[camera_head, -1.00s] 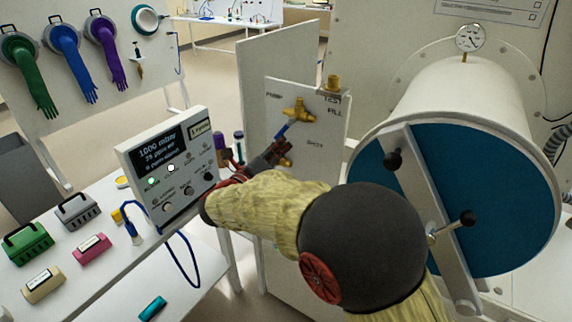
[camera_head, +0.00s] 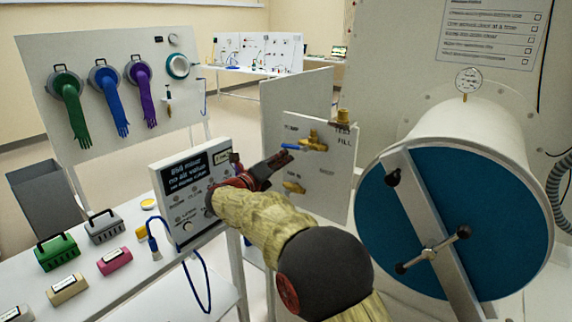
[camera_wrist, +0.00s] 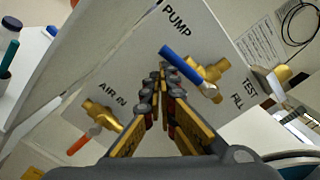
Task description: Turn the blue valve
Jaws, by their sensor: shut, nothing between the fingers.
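The blue valve's lever (camera_head: 292,147) points left from its brass body (camera_head: 315,142) under the PUMP label on the white panel. In the wrist view the blue lever (camera_wrist: 186,68) slants from upper left down to the brass body (camera_wrist: 210,72). My gripper (camera_head: 285,157) is shut and empty, with its tips just below the lever in the head view. In the wrist view the closed fingertips (camera_wrist: 163,76) are beside the lever's left side; I cannot tell whether they touch it.
A second brass valve (camera_head: 293,187) sits below, with an orange lever (camera_wrist: 82,144) by AIR IN. A display box (camera_head: 190,185) stands left of my arm, reading 850 mbar. A large blue round door (camera_head: 400,240) with a crossbar is close on the right.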

